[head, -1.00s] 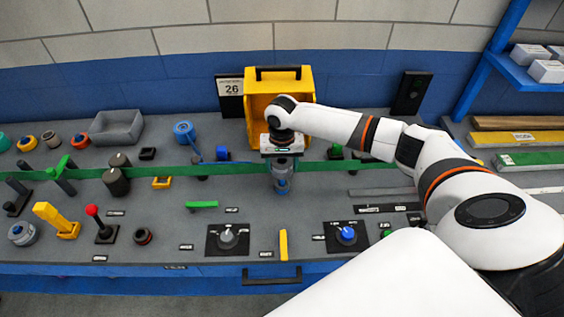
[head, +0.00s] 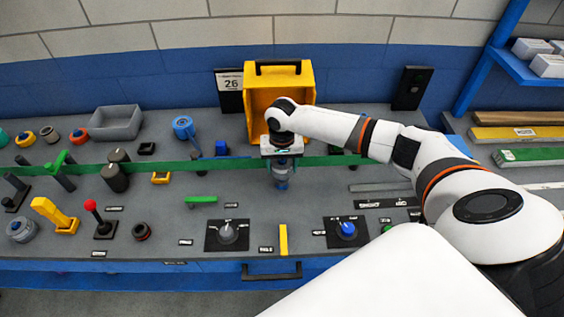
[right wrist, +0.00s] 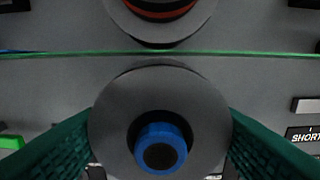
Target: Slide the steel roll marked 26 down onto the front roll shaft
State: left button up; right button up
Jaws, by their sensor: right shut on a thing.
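My right gripper (head: 281,160) is at the middle of the bench, pointing down beside the green strip (head: 230,163). It is shut on a grey steel roll (head: 281,175). In the right wrist view, the green fingers (right wrist: 160,140) press on both sides of the roll (right wrist: 120,105), seen from above. A blue round piece with a dark centre (right wrist: 160,148) shows at the roll's middle. I cannot tell whether it is the front roll shaft's tip or part of the roll. No number is readable on the roll. My left gripper is not in view.
A second grey disc with a red band (right wrist: 160,18) lies just behind the strip. A yellow bin (head: 308,90) stands behind the gripper. A panel with a blue knob (head: 346,230) and one with a grey knob (head: 227,235) are in front. A wall card reads 26 (head: 230,84).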

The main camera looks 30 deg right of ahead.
jog(key=shift+f+b, duration=0.45)
jog(key=shift+f, duration=0.9)
jog(key=o, duration=1.3)
notch_tip(320, 180, up, 8)
jog(key=p, duration=0.9)
jog(key=shift+r, duration=2.6)
jog(key=shift+s, duration=0.1)
